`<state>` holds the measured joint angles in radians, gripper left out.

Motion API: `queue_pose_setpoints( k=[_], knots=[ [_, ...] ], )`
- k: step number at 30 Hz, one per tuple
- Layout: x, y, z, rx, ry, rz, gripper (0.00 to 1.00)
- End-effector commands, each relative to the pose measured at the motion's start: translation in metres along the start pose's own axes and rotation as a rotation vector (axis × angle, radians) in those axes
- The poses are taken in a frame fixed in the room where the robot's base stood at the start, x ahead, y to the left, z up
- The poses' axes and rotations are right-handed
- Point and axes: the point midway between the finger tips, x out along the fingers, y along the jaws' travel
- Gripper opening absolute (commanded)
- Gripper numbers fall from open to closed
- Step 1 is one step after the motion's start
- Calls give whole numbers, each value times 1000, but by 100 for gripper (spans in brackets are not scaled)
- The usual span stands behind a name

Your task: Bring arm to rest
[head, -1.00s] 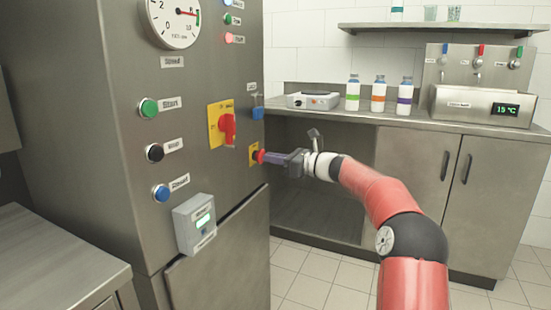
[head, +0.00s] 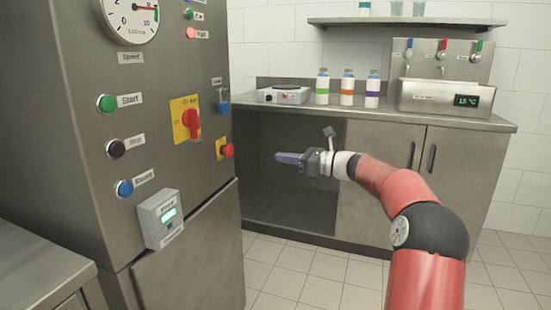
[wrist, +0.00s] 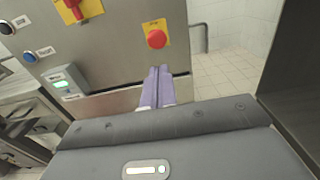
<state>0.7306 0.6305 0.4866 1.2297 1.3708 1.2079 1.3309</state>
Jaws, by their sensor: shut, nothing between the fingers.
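My gripper (head: 280,157) is at the end of my red arm, in front of the open space under the counter in the head view. Its purple fingers (wrist: 158,72) are together with nothing between them, pointing at the steel machine (head: 90,190). A red mushroom button (head: 227,151) on a yellow plate sits on the machine, left of the fingertips and clear of them. In the wrist view the same button (wrist: 156,39) is just beyond the fingertips.
The counter (head: 410,118) stands behind my arm, with several bottles (head: 347,90), a hotplate (head: 283,95) and a tap unit (head: 445,97) on it. A grey box (head: 160,218) juts from the machine. The tiled floor (head: 310,272) between machine and counter is clear.

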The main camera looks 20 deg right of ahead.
Motion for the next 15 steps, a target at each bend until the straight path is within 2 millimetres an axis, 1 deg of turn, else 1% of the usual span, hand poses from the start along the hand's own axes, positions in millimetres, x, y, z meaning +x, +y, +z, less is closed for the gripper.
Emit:
queue_pose_setpoints(
  k=[8,10,11,13,14,15],
  knots=[
    [0,0,0,0,1,0,0],
    [2,3,0,-9,10,4,0],
    [4,7,0,-21,22,9,0],
    [15,24,-2,-74,75,31,0],
    [20,35,-4,-110,109,44,0],
    [28,53,-8,-169,165,67,0]
  ],
)
